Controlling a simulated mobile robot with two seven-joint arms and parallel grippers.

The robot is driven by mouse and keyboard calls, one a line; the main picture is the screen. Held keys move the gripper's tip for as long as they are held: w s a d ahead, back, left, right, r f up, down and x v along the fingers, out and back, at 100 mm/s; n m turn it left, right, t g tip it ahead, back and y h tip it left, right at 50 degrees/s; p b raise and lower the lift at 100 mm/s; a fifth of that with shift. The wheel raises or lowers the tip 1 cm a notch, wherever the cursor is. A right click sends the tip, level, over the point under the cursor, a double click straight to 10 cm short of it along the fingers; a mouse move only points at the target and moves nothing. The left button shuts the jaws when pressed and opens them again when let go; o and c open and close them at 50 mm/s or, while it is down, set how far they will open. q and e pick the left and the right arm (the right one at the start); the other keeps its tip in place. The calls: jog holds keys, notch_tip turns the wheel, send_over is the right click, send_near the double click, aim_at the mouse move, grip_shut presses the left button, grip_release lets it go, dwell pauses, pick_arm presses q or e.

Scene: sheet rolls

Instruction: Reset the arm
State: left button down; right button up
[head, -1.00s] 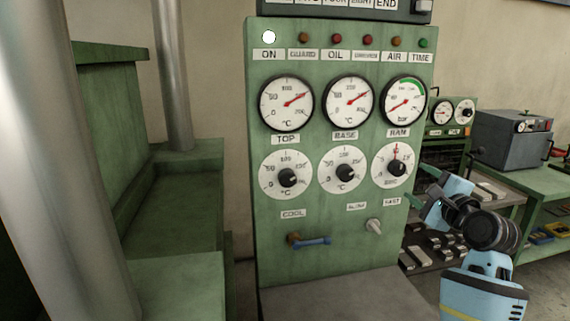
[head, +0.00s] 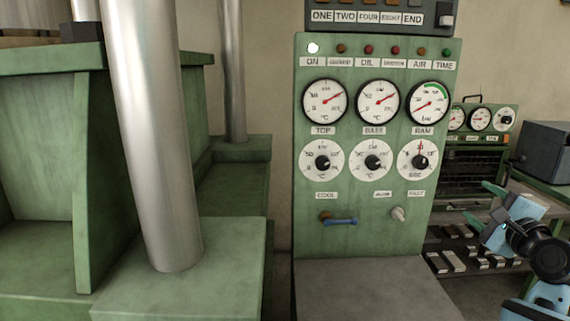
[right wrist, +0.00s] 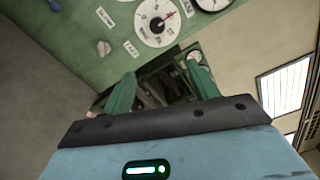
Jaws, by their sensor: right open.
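My right gripper (head: 490,207) is at the right side of the head view, right of the green control panel (head: 365,248) and apart from it. In the right wrist view its two green fingers (right wrist: 160,92) stand apart with nothing between them. My left gripper is not in view. The panel carries gauges, knobs and labels. A blue-handled lever (head: 340,221) sits under the COOL label, and a pale knob (head: 397,213) sits to its right under the ALARM and FAST labels. That knob also shows in the right wrist view (right wrist: 103,48).
A green press frame with a thick metal column (head: 150,140) stands at the left. A grey ledge (head: 375,288) juts out below the panel. A rack with small blocks (head: 455,262) and a grey box (head: 545,150) stand behind my right arm.

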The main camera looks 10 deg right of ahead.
jog(key=s+a+f+n+g+y, duration=0.1)
jog(key=s+a+f+n+g, duration=0.25)
jog(key=f, duration=0.45)
jog(key=s+a+f+n+g, duration=0.25)
jog(key=a+f+n, duration=0.25)
jog(key=f, duration=0.3)
jog(key=s+a+f+n+g+y, duration=0.1)
jog(key=s+a+f+n+g, duration=0.25)
jog(key=f, duration=0.55)
jog(key=s+a+f+n+g, duration=0.2)
jog(key=s+a+f+n, duration=0.2)
jog(key=s, duration=0.5)
jog(key=s+a+f+n+g, duration=0.2)
jog(key=s+a+f+n, duration=0.3)
jog(key=s, duration=0.3)
jog(key=s+a+f+n+g, duration=0.2)
jog(key=s+a+f+n, duration=0.2)
jog(key=s, duration=0.5)
jog(key=w+a+f+t+y, duration=0.1)
jog(key=w+a+f+t, duration=0.2)
jog(key=f, duration=0.7)
jog(key=shift+w+f+n+t+y, duration=0.15)
jog(key=shift+w+n+t+y, duration=0.15)
jog(key=shift+w+t, duration=1.45)
jog(key=shift+s+t, duration=0.3)
jog(key=shift+s, duration=0.15)
